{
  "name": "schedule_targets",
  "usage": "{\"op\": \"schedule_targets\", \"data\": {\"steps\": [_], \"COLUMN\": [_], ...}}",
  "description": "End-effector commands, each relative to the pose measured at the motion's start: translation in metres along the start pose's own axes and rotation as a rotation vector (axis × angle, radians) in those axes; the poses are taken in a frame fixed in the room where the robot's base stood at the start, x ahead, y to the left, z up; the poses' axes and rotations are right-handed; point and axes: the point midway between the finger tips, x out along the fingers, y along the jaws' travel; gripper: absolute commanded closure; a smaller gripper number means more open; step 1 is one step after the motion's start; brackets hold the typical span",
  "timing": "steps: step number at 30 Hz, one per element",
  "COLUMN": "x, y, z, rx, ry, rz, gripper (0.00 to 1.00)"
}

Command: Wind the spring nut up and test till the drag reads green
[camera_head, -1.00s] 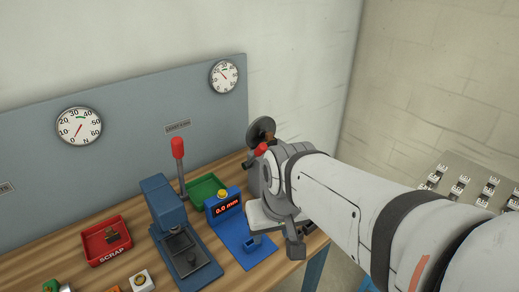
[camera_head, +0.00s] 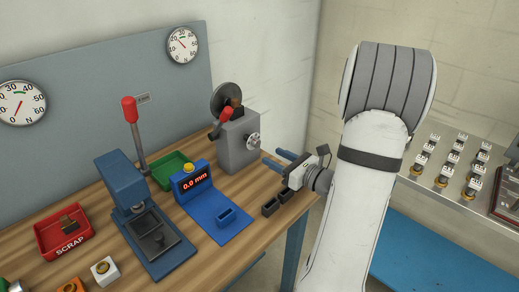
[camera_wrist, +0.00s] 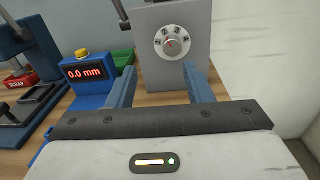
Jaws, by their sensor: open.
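The numbered round knob (camera_head: 253,141) is on the front of a grey machine (camera_head: 238,150) with a dark wheel (camera_head: 226,99) and a red-tipped lever (camera_head: 226,116). I take this knob to be the spring nut. In the wrist view, the knob (camera_wrist: 172,43) shows digits and a small red mark, ahead of and between my fingers. My gripper (camera_head: 272,157) is open and empty, a short way from the knob; its two blue fingers (camera_wrist: 158,72) are apart. Two round gauges hang on the back panel. The right one (camera_head: 183,45) has its needle pointing up-left; the left one (camera_head: 20,103) is marked N.
A blue gauge block (camera_head: 190,184) reads 0.0 mm. A blue press (camera_head: 133,200) with a red handle, a green tray (camera_head: 172,166) and a red SCRAP tray (camera_head: 66,240) share the bench. Dark blocks (camera_head: 278,202) lie near my gripper. A rack of parts (camera_head: 440,165) stands right.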

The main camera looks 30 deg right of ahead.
Motion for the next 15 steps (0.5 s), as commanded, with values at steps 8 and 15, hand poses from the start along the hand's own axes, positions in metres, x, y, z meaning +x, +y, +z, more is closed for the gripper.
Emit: {"op": "schedule_targets", "data": {"steps": [8,15], "x": [0.018,0.056], "y": [-0.015,-0.017], "z": [-0.002,-0.001], "rx": [0.030,0.029], "ry": [-0.023,-0.023], "rz": [-0.051,-0.051], "gripper": [0.54,0.54]}}
